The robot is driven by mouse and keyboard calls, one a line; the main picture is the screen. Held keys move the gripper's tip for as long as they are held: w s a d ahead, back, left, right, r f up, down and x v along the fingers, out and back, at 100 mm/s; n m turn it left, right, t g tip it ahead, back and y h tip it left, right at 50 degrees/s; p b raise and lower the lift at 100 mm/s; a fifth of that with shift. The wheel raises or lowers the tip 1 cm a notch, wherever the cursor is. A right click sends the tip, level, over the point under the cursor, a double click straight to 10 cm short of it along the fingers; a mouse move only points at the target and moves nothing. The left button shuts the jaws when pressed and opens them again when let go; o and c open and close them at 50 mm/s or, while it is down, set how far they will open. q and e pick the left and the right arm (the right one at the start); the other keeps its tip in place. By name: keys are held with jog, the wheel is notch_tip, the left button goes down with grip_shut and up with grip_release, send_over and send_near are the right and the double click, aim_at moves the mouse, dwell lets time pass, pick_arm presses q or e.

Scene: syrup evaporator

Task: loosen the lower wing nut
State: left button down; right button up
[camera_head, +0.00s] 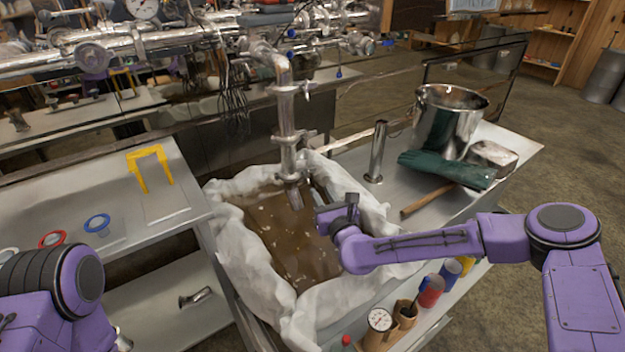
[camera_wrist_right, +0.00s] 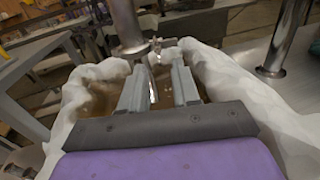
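A vertical steel pipe (camera_head: 285,112) hangs over the lined pan. An upper clamp (camera_head: 287,88) and a lower clamp (camera_head: 291,138) go around it. The lower clamp has a small part sticking out to the right, likely the lower wing nut (camera_head: 309,133); its details are too small to tell. In the right wrist view a small metal piece (camera_wrist_right: 157,44) shows beside the pipe (camera_wrist_right: 124,22), beyond the fingertips. My right gripper (camera_head: 337,207) is below and to the right of the lower clamp, over the pan. Its fingers (camera_wrist_right: 160,72) are apart with nothing gripped. My left gripper is out of view.
White cloth (camera_head: 235,240) lines the pan of brown liquid (camera_head: 290,240). A steel cylinder (camera_head: 377,150), a pot (camera_head: 445,122), green gloves (camera_head: 445,170) and a wooden handle (camera_head: 428,201) are on the right table. A dial gauge (camera_head: 380,320) and jars stand in front. A yellow frame (camera_head: 150,168) is at left.

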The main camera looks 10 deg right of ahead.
aim_at(309, 177)
jog(key=w, duration=0.2)
jog(key=w+a, duration=0.1)
jog(key=w, duration=0.2)
jog(key=shift+w+a+f+p, duration=0.15)
jog(key=shift+w+a+p, duration=0.1)
jog(key=shift+w+p, duration=0.15)
jog(key=shift+w, duration=0.5)
grip_shut()
